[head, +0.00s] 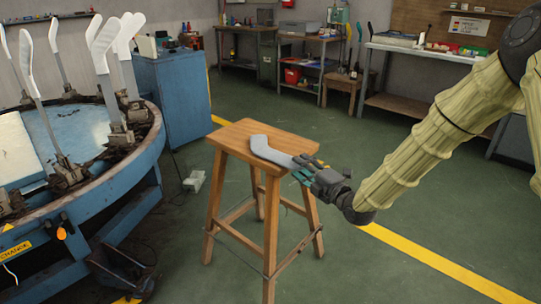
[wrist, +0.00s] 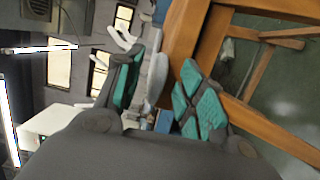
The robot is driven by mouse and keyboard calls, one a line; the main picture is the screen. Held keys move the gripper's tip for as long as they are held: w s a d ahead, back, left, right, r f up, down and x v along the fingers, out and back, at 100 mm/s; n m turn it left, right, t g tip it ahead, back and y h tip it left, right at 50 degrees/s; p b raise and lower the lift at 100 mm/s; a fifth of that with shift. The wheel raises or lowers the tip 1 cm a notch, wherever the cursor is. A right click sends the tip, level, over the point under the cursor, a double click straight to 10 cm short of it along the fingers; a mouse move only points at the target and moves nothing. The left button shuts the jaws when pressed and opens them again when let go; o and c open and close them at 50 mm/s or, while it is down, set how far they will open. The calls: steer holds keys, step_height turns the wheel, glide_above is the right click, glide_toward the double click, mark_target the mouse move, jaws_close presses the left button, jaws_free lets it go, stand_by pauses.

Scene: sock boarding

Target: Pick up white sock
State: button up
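The white sock (head: 268,151) is a flat, bent shape lying on the seat of the wooden stool (head: 240,130). It reaches from the middle of the seat towards the right edge, where my gripper (head: 305,170) is at its near end. In the wrist view the sock (wrist: 156,78) shows as a pale strip between the two teal-padded fingers of my gripper (wrist: 163,62). The fingers are apart, with gaps visible beside the sock, so the gripper looks open. The stool (wrist: 182,35) fills the upper right of that view.
A round blue machine (head: 135,165) with several upright white sock boards (head: 102,48) stands at the left. A blue cabinet (head: 175,95) is behind it. Workbenches line the back wall. The green floor right of the stool is clear.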

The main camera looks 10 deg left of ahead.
steer(key=shift+w+a, duration=0.4)
steer(key=shift+c, duration=0.5)
jaws_close()
